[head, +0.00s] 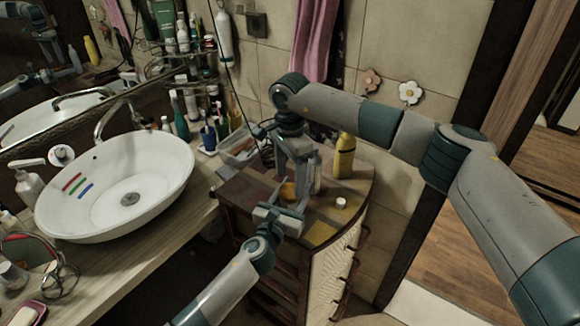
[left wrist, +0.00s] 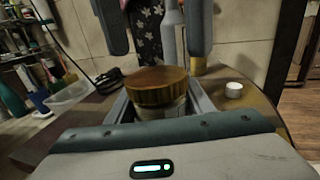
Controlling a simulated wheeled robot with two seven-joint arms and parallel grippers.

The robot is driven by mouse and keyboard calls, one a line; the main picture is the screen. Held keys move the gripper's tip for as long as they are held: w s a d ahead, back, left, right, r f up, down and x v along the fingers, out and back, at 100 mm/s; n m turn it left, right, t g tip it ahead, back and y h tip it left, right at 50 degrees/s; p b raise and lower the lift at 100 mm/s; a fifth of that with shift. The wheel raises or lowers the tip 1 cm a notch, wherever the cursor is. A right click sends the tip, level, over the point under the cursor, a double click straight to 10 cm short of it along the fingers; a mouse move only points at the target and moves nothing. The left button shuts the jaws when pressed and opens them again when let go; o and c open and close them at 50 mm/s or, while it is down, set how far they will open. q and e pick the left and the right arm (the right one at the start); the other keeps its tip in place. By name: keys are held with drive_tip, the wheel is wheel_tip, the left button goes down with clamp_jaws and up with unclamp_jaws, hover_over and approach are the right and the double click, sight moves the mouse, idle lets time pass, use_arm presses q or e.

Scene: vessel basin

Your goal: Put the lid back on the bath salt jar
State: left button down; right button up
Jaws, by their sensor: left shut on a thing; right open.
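The bath salt jar (left wrist: 165,112) stands on the wooden cabinet top between the fingers of my left gripper (left wrist: 160,108), which is shut on its body. The golden-brown lid (left wrist: 157,86) sits on top of the jar and looks level; I cannot tell how tightly it fits. In the head view the lid (head: 288,192) shows as a small amber shape, and my left gripper (head: 284,205) reaches it from the front. My right gripper (head: 298,165) points down over the jar. In the left wrist view its two open fingers (left wrist: 155,28) are above the lid, apart from it, with nothing between them.
A yellow bottle (head: 344,156) and a small white pot (head: 341,203) stand right of the jar. A grey bottle (left wrist: 172,35) is behind it. A clear tray (head: 239,148) and a white basin (head: 120,185) lie to the left. The cabinet's front right is clear.

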sight(290, 190)
drive_tip(key=shift+f, duration=1.7)
drive_tip(key=c, duration=1.1)
drive_tip(key=m, duration=0.8)
drive_tip(key=shift+m, duration=0.3)
drive_tip(key=m, duration=0.9)
drive_tip(key=o, duration=1.2)
